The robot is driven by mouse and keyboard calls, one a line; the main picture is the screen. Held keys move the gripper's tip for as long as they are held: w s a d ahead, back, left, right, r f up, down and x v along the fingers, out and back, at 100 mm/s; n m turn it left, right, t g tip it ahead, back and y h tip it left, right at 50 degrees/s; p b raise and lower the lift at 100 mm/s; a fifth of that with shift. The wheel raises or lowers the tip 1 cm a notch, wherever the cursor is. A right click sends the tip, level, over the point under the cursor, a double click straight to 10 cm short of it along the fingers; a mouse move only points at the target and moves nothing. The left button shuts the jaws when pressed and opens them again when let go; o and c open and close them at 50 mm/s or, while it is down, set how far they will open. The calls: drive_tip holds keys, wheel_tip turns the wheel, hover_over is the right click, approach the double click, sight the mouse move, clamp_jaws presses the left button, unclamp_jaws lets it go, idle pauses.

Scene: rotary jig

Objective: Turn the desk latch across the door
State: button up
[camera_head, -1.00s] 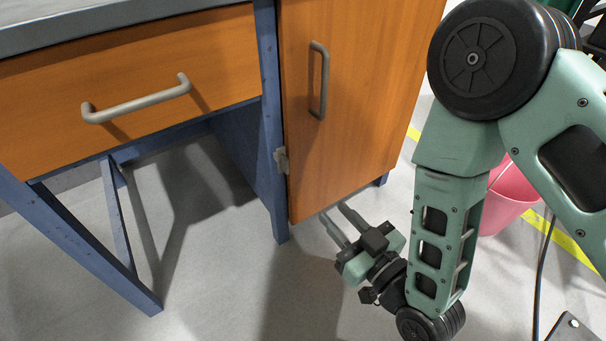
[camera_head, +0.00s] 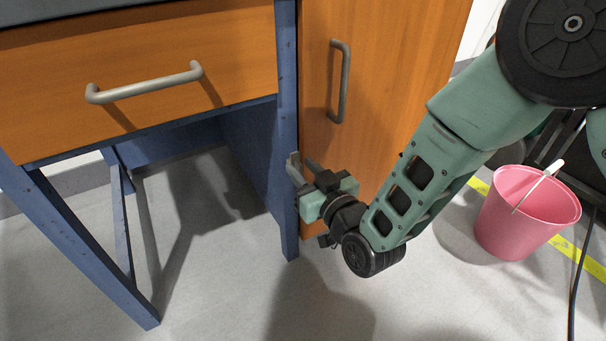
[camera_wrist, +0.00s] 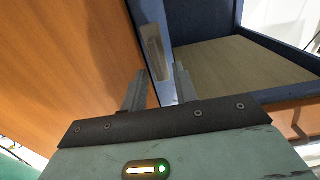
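The desk door (camera_head: 385,75) is an orange wooden panel with a vertical grey handle (camera_head: 340,82), beside a blue desk post (camera_head: 287,100). The latch (camera_wrist: 153,52) is a small pale metal piece along the blue post at the door's edge in the wrist view. In the head view, it is hard to tell apart from my fingertips. My gripper (camera_head: 302,166) is at the post and door edge, below the handle's height. In the wrist view my gripper (camera_wrist: 160,78) is open, its two fingers apart, with the latch lying between their tips. I cannot tell whether they touch it.
An orange drawer (camera_head: 220,95) with a grey bar handle is left of the post. The floor under the drawer is clear.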

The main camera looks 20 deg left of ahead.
drive_tip(key=shift+w+a, duration=0.2)
drive_tip(key=shift+a, duration=0.05)
clamp_jaws()
